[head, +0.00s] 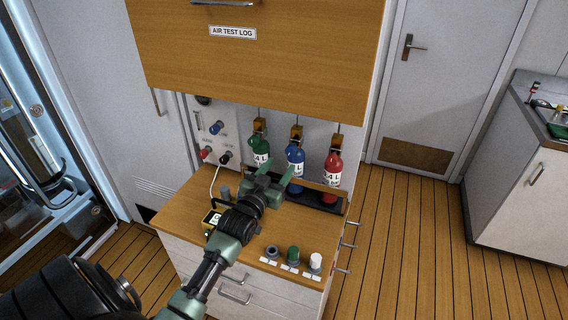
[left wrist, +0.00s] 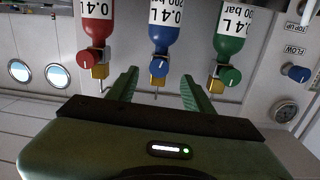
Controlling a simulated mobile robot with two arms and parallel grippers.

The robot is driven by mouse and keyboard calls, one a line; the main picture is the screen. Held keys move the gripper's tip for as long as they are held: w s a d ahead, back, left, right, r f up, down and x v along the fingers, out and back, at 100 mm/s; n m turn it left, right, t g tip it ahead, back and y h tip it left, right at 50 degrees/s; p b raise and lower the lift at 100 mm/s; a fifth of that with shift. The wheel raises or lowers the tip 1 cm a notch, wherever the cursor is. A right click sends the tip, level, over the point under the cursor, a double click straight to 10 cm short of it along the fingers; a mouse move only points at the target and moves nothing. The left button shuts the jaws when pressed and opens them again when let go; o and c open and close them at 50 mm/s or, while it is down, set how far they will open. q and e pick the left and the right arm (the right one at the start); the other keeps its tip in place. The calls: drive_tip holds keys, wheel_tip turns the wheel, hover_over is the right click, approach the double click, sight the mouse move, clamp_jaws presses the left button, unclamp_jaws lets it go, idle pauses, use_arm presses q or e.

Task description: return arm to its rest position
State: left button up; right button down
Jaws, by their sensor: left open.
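My left arm reaches in from the bottom left of the head view, over the wooden counter (head: 185,200). Its green left gripper (head: 282,166) is above the counter, just in front of the bottles. In the head view a green bottle (head: 259,150), a blue bottle (head: 295,158) and a red bottle (head: 333,165) stand upright in a row at the back. The gripper partly hides the lower green and blue bottles. My right gripper is not in view.
A dark ring (head: 272,252), a green-topped piece (head: 293,254) and a white piece (head: 315,262) line the front edge. The "AIR TEST LOG" cabinet (head: 270,60) overhangs the counter. Open floor (head: 410,250) lies to the right.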

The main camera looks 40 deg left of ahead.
use_arm(q)
drive_tip(key=shift+s+d, duration=0.1)
drive_tip(key=shift+s, duration=0.3)
